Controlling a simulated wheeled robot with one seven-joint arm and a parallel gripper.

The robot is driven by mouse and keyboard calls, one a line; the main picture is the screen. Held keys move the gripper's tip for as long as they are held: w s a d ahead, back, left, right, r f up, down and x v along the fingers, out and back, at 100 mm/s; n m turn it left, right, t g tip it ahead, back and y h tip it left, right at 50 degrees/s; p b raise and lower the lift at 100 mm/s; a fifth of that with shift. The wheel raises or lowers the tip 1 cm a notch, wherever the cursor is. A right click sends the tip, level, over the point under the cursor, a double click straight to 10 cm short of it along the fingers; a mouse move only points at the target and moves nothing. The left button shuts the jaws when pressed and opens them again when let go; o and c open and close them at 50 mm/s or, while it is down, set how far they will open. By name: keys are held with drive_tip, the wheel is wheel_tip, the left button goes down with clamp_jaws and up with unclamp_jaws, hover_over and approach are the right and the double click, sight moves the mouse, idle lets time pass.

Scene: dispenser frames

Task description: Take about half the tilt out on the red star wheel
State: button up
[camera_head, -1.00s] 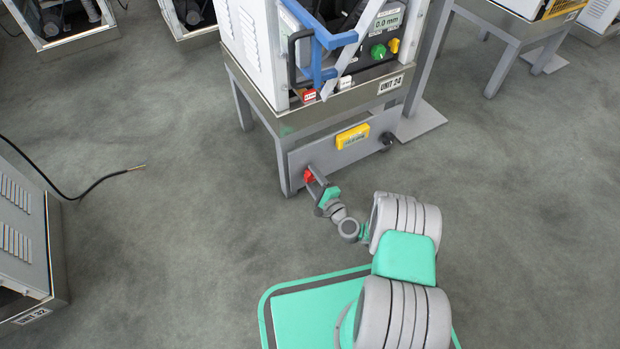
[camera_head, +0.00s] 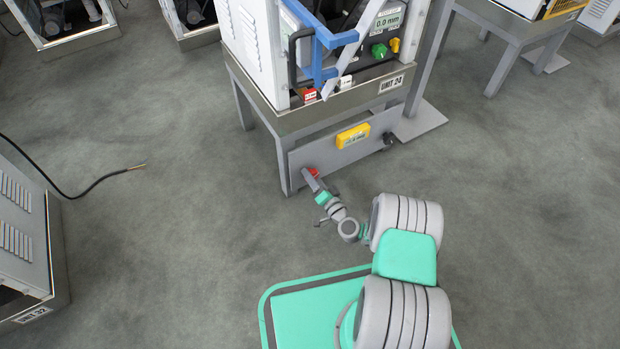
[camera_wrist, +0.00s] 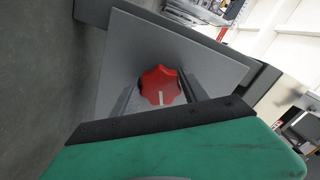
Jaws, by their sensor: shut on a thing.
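The red star wheel (camera_head: 313,173) sits low at the left end of the grey plate (camera_head: 330,159) under UNIT 24. In the wrist view the red star wheel (camera_wrist: 160,84) faces me, with a white mark pointing to the picture's bottom. My gripper (camera_head: 309,178) is at the wheel; in the wrist view my gripper (camera_wrist: 160,96) has a finger on each side of it and is shut on it. A yellow level-like block (camera_head: 353,136) is on the plate; its reading is too small to tell.
A black knob (camera_head: 388,138) is at the plate's right end. Above are a blue frame (camera_head: 322,45), a green knob (camera_head: 379,51) and a display (camera_head: 388,21) reading 0.0 mm. A black cable (camera_head: 85,190) lies on the floor at left. The floor around the stand is mostly clear.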

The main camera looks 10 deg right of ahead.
drive_tip(key=shift+n, duration=1.8)
drive_tip(key=o, duration=1.4)
drive_tip(key=shift+c, duration=0.2)
